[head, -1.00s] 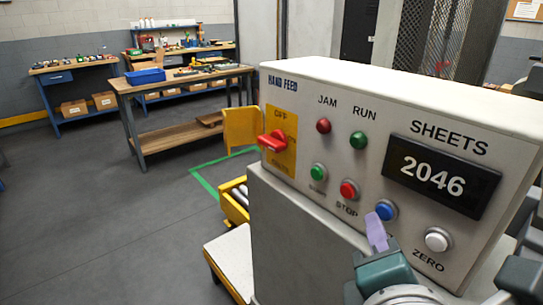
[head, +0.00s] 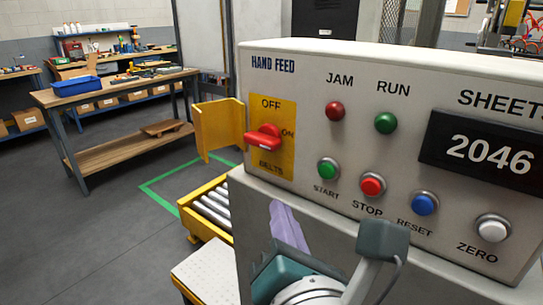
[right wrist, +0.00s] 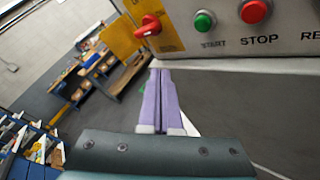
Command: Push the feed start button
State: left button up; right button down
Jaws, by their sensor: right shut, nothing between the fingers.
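The green START button (head: 328,169) is on the sloped front panel of the HAND FEED control box (head: 300,100), left of the red STOP button (head: 372,185). In the right wrist view the START button (right wrist: 204,21) is near the top, right of centre. My right gripper (head: 280,208) is shut and empty, its purple fingers pointing up, lower and to the left of the button in the head view. In the right wrist view the closed fingertips (right wrist: 159,76) are below and left of the button, apart from it. My left gripper is not in view.
The red belts switch (head: 263,138) on a yellow plate is left of START. The blue RESET (head: 425,204) and white ZERO (head: 492,228) buttons are to the right. A yellow roller conveyor (head: 205,212) and a workbench (head: 115,87) stand at left, with open floor before the bench.

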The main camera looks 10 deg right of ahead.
aim_at(327, 171)
jog(key=shift+w+d+p, duration=0.1)
jog(key=shift+w+d, duration=0.8)
jog(key=shift+d, duration=0.25)
jog(key=shift+w+d+p, duration=0.1)
jog(key=shift+w+d, duration=0.8)
jog(key=shift+d, duration=0.2)
jog(key=shift+w+d+p, duration=0.1)
jog(key=shift+w+d, duration=0.8)
jog(key=shift+d, duration=0.25)
jog(key=shift+d, duration=0.1)
jog(key=shift+w+d, duration=0.25)
